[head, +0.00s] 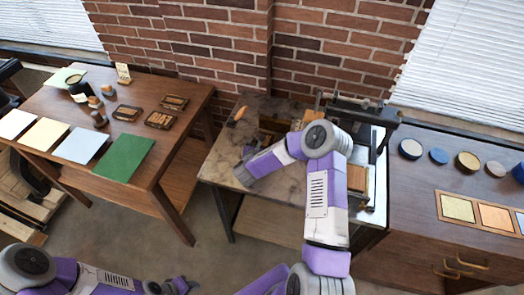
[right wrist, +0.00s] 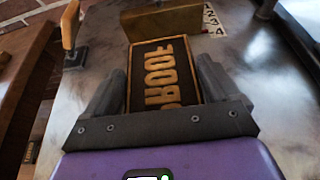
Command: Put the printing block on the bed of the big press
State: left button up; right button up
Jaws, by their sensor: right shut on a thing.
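The printing block (right wrist: 160,70) is dark with raised tan letters, of which "PROOF" reads in the right wrist view. My right gripper (right wrist: 152,88) is shut on it, with a finger at each side. In the head view my right gripper (head: 244,166) is low over the left part of the stone-topped table (head: 222,165); I cannot tell whether the block touches the surface. The big press (head: 362,108) has a dark frame and stands at that table's right, partly hidden by my right arm. Its bed is not clearly seen. My left arm is at the bottom left; its gripper (head: 172,287) is partly cut off.
A wooden-handled tool (right wrist: 70,28) stands at the stone table's back left, and a numbered card (right wrist: 212,20) lies behind the block. The left table holds similar blocks (head: 160,120) and coloured sheets (head: 125,158). A cabinet with round tins (head: 410,148) is at right.

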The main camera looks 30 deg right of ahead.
jog(key=shift+f, duration=2)
jog(key=o, duration=0.9)
jog(key=shift+f+b, duration=0.15)
jog(key=shift+b, duration=0.2)
jog(key=shift+c, duration=0.2)
jog(key=shift+o, duration=0.8)
